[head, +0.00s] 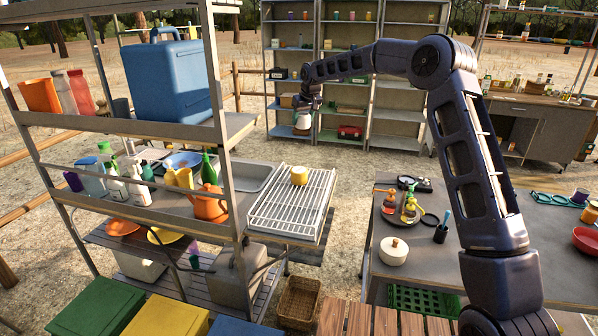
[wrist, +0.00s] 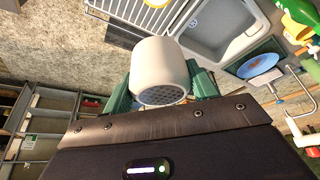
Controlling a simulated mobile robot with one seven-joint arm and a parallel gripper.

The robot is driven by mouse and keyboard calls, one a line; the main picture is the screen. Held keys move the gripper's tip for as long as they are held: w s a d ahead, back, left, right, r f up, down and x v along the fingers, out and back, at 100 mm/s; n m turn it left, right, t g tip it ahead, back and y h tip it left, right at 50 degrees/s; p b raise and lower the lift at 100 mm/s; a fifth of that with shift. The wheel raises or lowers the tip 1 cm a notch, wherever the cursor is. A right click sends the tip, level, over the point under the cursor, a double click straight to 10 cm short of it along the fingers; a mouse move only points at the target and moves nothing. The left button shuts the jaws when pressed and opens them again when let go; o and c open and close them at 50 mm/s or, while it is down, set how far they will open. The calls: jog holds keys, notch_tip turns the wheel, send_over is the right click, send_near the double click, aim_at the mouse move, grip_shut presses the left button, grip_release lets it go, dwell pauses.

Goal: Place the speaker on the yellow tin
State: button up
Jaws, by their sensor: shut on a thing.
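The speaker (wrist: 160,66) is a small white rounded cylinder with a dark mesh end. In the wrist view my gripper (wrist: 160,88) has its green fingers on either side of it, shut on it. In the head view my gripper (head: 303,106) holds the speaker (head: 303,122) in the air, beyond the rack. The yellow tin (head: 299,175) stands on the white wire rack (head: 291,205), apart from the speaker. In the wrist view a yellow piece, seemingly the tin (wrist: 157,3), is cut by the top edge.
A sink (head: 252,176) adjoins the rack on the left, with an orange watering can (head: 209,206) and several bottles nearby. A blue cooler (head: 168,82) sits on the shelf above. A grey table (head: 450,260) with a white pot (head: 393,252) stands at right. The rack around the tin is bare.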

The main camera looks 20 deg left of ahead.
jog(key=shift+s+a, duration=0.35)
jog(key=shift+a, duration=0.15)
jog(key=shift+s+a+f, duration=0.15)
jog(key=shift+a, duration=0.05)
send_near(297, 168)
jog(key=x, duration=0.5)
jog(key=shift+f, duration=0.1)
jog(key=o, duration=1.1)
jog(key=shift+c, duration=0.2)
jog(key=v, duration=1.2)
